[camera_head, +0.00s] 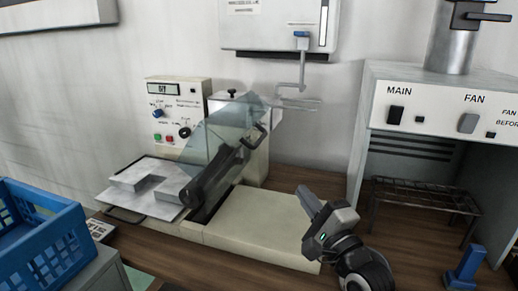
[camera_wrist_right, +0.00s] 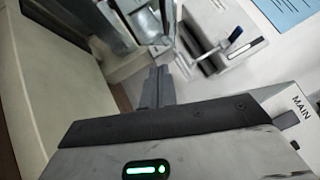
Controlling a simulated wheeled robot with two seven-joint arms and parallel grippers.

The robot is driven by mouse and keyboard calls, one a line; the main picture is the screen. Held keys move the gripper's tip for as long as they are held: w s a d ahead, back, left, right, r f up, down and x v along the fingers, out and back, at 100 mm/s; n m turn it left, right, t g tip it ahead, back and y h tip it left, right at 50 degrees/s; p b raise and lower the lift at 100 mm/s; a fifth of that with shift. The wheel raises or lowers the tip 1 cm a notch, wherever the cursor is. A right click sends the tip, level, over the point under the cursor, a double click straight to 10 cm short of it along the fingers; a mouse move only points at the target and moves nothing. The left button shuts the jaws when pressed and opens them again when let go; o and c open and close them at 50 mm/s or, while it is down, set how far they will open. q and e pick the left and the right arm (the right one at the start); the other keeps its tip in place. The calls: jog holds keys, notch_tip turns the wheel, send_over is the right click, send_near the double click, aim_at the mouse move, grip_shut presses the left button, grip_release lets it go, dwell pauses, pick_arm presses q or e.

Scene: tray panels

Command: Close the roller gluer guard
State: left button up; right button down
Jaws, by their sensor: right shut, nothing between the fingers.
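The roller gluer (camera_head: 250,215) is a cream machine on the wooden bench, with a dark roller (camera_head: 212,178) across its middle. Its clear guard (camera_head: 222,128) is tilted up over the roller, with a dark handle (camera_head: 256,138) on its right side. My right gripper (camera_head: 308,200) is shut and empty above the machine's front right part, apart from the guard and handle. In the right wrist view its closed fingers (camera_wrist_right: 158,84) point toward part of the machine. My left gripper is not in view.
A control panel (camera_head: 178,105) stands behind the gluer. A sheet metal tray (camera_head: 150,188) sits at its left. A blue crate (camera_head: 45,235) is at the left edge. A fume cabinet (camera_head: 450,130) with a wire rack (camera_head: 425,195) stands right. A blue stand (camera_head: 465,268) is at the front right.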

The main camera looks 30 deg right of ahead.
jog(key=a+r+p+x, duration=0.1)
jog(key=r+p+x, duration=0.1)
jog(key=x, duration=1.1)
jog(key=shift+a+m+p, duration=0.3)
jog(key=shift+a+m, duration=0.1)
jog(key=shift+a, duration=0.15)
jog(key=shift+r, duration=0.1)
